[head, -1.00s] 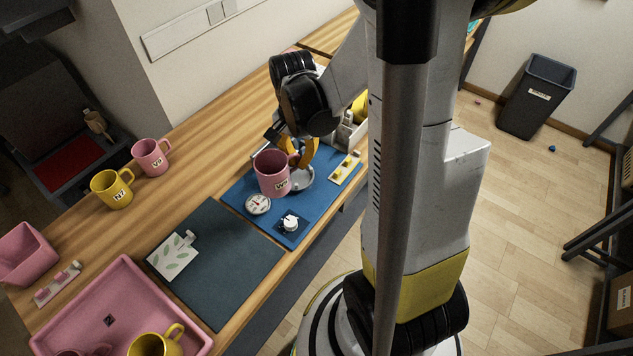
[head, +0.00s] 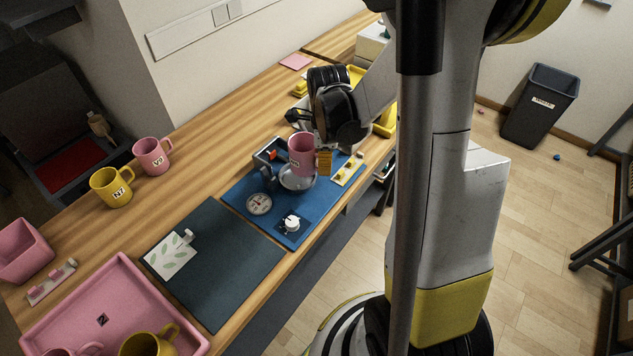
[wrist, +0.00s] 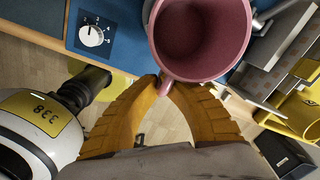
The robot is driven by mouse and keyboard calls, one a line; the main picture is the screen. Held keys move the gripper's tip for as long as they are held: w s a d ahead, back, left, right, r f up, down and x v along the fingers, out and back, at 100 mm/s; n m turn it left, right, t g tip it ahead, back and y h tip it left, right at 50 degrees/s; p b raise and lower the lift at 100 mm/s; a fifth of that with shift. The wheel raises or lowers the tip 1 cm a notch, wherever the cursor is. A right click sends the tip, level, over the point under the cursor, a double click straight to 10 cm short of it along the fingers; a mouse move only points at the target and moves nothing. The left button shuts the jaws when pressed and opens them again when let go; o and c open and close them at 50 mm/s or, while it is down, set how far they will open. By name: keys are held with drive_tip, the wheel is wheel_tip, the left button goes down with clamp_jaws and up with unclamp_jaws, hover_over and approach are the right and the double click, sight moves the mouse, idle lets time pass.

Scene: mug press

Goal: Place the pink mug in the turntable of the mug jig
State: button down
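My gripper (head: 322,162) is shut on the handle of a pink mug (head: 302,152), seen upright. In the wrist view the yellow fingers (wrist: 163,88) meet at the handle, and the empty inside of the mug (wrist: 200,35) faces the camera. The round silver turntable (head: 298,182) lies on the blue mat of the mug jig (head: 240,190). In the head view the mug overlaps the turntable's far part; it appears held above it, but the gap is hard to judge. The mug hides most of the turntable in the wrist view.
The jig also holds a dial gauge (head: 259,204), a white knob (head: 292,223) and a grey bracket (head: 268,152). Another pink mug (head: 152,156) and a yellow mug (head: 112,187) stand at left. A pink tray (head: 120,285) holds more mugs. The dark mat (head: 220,265) has free room.

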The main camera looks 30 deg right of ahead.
drive_tip(key=shift+w+a+f, duration=0.6)
drive_tip(key=shift+w+a, duration=0.05)
drive_tip(key=shift+w, duration=0.1)
drive_tip(key=shift+f+b, duration=1.15)
drive_tip(key=shift+f, duration=0.85)
drive_tip(key=shift+f, duration=0.1)
drive_tip(key=c, duration=1.6)
unclamp_jaws()
